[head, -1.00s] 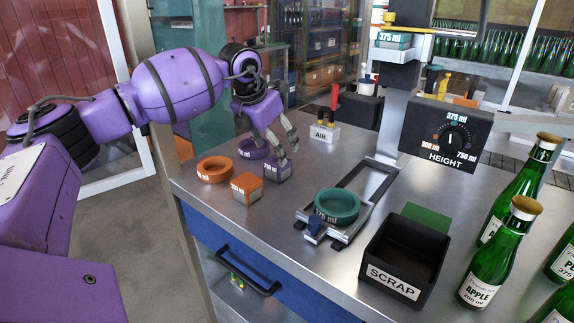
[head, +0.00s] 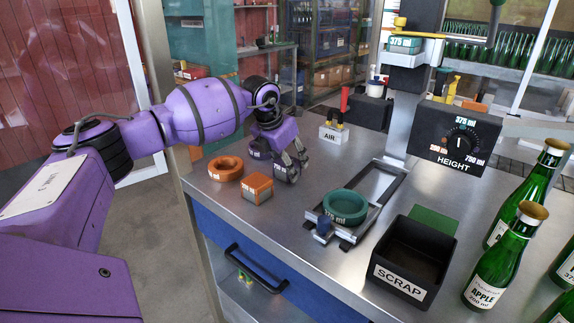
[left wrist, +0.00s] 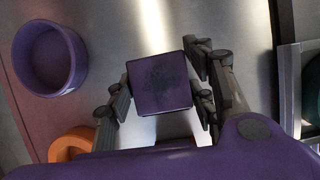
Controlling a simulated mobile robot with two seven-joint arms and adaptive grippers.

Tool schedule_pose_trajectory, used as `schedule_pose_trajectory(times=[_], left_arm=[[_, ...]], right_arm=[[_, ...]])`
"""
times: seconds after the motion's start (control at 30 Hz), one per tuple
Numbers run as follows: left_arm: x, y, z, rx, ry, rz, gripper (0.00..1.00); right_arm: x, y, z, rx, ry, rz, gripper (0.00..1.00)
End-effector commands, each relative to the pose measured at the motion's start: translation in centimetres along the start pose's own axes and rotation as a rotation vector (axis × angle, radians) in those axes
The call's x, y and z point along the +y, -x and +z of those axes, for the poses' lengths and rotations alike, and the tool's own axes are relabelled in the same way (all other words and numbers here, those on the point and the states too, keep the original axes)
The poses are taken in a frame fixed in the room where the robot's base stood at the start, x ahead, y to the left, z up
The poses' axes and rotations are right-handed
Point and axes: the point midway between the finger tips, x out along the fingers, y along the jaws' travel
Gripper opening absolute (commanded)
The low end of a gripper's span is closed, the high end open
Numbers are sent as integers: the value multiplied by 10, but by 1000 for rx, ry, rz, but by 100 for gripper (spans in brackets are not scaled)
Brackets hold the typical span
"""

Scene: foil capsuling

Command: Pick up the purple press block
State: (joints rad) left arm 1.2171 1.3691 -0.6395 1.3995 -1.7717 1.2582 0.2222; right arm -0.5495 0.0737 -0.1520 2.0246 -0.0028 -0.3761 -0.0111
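The purple press block (head: 286,174) stands on the steel bench, right of the orange block. It is partly hidden by my left gripper (head: 288,158) in the head view. In the left wrist view the block's dark square top (left wrist: 160,82) lies between the fingers of my left gripper (left wrist: 162,92). The finger pads are close along its left and right sides. I cannot tell whether they press on it. My right gripper is not in view.
An orange ring (head: 225,168) and an orange block (head: 257,188) stand left of the purple block. A purple ring (left wrist: 48,58) is close by. A teal ring (head: 345,206) sits on the press slide, right. The black scrap bin (head: 410,262) and green bottles (head: 497,258) are farther right.

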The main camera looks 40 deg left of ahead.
Motion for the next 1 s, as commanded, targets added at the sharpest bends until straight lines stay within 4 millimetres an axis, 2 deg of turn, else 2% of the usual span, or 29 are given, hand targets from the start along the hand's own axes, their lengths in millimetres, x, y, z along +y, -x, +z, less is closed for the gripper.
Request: schedule_pose_trajectory(times=[0.03,0.2,0.47,0.63,0.77,0.83,1.0], left_arm=[[0,0,0,0,0,0,39],[0,0,0,0,0,0,18],[0,2,1,-1,0,0,17],[0,12,6,-3,0,1,17],[0,30,14,-5,0,1,17],[-4,45,8,-2,-3,2,17],[-19,93,-5,-3,-4,5,17]], right_arm=[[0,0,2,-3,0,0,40],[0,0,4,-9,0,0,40],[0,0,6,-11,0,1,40],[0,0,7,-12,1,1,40],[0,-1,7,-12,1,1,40],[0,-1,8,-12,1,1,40],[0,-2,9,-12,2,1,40]])
